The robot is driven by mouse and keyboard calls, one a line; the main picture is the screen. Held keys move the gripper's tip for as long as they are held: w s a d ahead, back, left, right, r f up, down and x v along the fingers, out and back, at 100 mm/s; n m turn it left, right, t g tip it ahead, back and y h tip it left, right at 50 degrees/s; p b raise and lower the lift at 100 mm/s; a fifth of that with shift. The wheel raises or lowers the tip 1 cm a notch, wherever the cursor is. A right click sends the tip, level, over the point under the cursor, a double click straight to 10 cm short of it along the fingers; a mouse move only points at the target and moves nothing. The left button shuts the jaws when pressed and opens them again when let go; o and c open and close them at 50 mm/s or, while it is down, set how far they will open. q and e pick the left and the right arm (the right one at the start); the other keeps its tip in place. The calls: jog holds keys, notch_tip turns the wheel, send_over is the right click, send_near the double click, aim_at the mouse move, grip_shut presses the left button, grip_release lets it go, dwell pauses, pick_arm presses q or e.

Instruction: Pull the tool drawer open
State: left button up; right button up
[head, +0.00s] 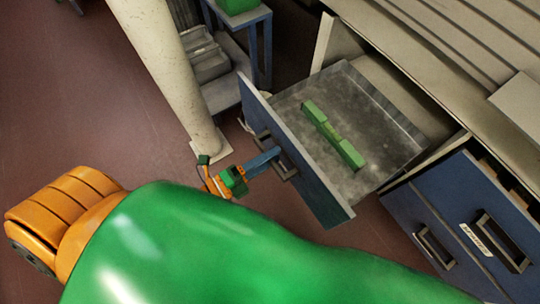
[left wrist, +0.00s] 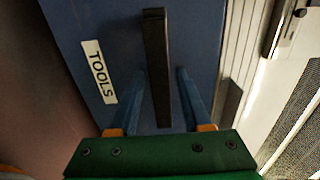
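The tool drawer (head: 296,160) is blue-fronted and stands well out from the bench in the head view. Its grey tray (head: 375,112) shows, with a green tool-like bar (head: 333,134) lying in it. The left wrist view shows the drawer front (left wrist: 115,30) with a "TOOLS" label (left wrist: 98,72) and a dark bar handle (left wrist: 157,65). My left gripper (left wrist: 161,72) is at the handle, one blue finger on each side, with narrow gaps between fingers and bar. It also shows in the head view (head: 275,153). My right gripper is in neither view.
Other blue fronts with handles (head: 435,248) are at the lower right, under the slatted bench top (head: 455,45). A pale round column (head: 172,70) stands left of the drawer, beside a small blue-framed table (head: 255,45). Red-brown floor (head: 70,90) at the left is clear.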

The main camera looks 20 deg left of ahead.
pick_arm(q)
jog(key=v, duration=0.7)
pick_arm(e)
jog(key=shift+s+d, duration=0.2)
